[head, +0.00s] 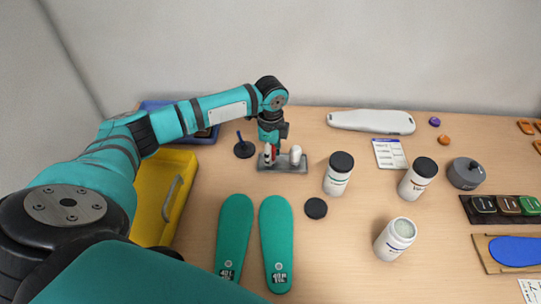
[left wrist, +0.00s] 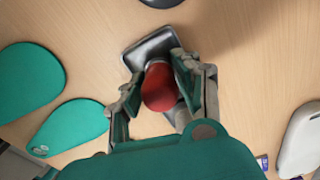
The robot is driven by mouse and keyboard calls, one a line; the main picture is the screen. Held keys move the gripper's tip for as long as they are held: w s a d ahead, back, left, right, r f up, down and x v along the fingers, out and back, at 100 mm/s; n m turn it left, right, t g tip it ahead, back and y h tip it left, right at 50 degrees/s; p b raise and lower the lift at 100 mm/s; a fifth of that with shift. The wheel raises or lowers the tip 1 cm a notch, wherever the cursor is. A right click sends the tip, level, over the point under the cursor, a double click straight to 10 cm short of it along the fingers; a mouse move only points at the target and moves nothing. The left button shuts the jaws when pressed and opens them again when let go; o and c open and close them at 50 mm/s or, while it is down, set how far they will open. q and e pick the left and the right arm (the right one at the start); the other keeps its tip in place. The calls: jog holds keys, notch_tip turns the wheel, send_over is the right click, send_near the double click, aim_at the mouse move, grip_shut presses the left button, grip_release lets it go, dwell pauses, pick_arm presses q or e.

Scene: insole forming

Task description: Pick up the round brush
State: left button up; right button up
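A red-topped tool, which may be the round brush, stands upright in a small grey metal stand (head: 285,167), next to a white-topped tool (head: 295,153). My left gripper (head: 269,150) is over the stand and points down at the red-topped tool. In the left wrist view, the red rounded top (left wrist: 160,87) lies between the fingers of the left gripper (left wrist: 156,78). The fingers are apart, one on each side of it; I cannot tell whether they touch it. The grey stand (left wrist: 150,48) shows below. The bristles are hidden. My right gripper is not in view.
A dark blue tool with a round base (head: 244,149) stands left of the stand. Two green insoles (head: 235,230) lie in front. A black-lidded jar (head: 338,178) and a black disc (head: 316,208) are to the right. A yellow bin (head: 160,190) is at the left.

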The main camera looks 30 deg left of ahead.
pick_arm(q)
grip_shut()
jog(key=shift+r, duration=0.1)
jog(key=shift+r, duration=0.45)
notch_tip(320, 180, up, 2)
jog(key=shift+r+b, duration=0.15)
jog(key=shift+b, duration=0.45)
jog(key=s+d, duration=0.1)
jog(key=s, duration=0.4)
jog(key=s+d+r+b, duration=0.1)
jog(key=s+d, duration=0.1)
jog(key=s, duration=0.3)
jog(key=s+d+b, duration=0.1)
jog(key=s, duration=0.4)
jog(key=shift+s+d+r, duration=0.2)
jog(key=shift+d+r, duration=0.1)
jog(key=shift+d, duration=0.1)
